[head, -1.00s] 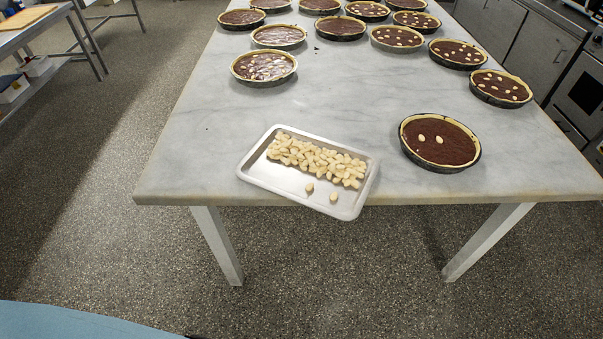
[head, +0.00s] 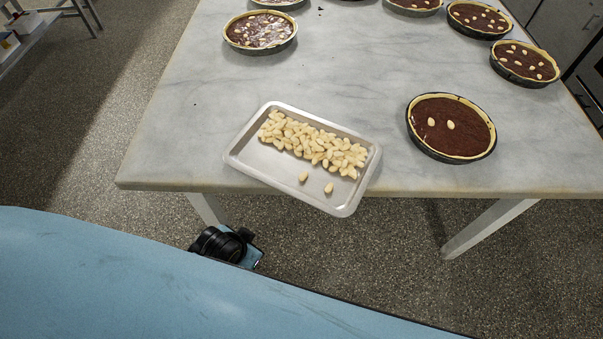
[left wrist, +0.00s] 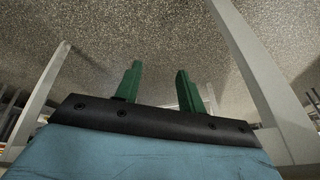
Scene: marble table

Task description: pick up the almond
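Many pale almonds (head: 312,144) lie piled on a metal tray (head: 262,166) at the table's front edge in the head view. Two almonds lie apart from the pile near the tray's front, one (head: 303,176) to the left and one (head: 328,188) to the right. The left wrist view shows my left gripper (left wrist: 160,75) with its two green fingers apart and nothing between them. It points at the speckled floor and table legs, with no almond in that view. My right gripper does not show in any view.
A chocolate tart (head: 451,127) with two almonds on it stands right of the tray. More tarts, such as one (head: 260,32) at the back left, stand farther back. The marble table (head: 190,130) is bare left of the tray.

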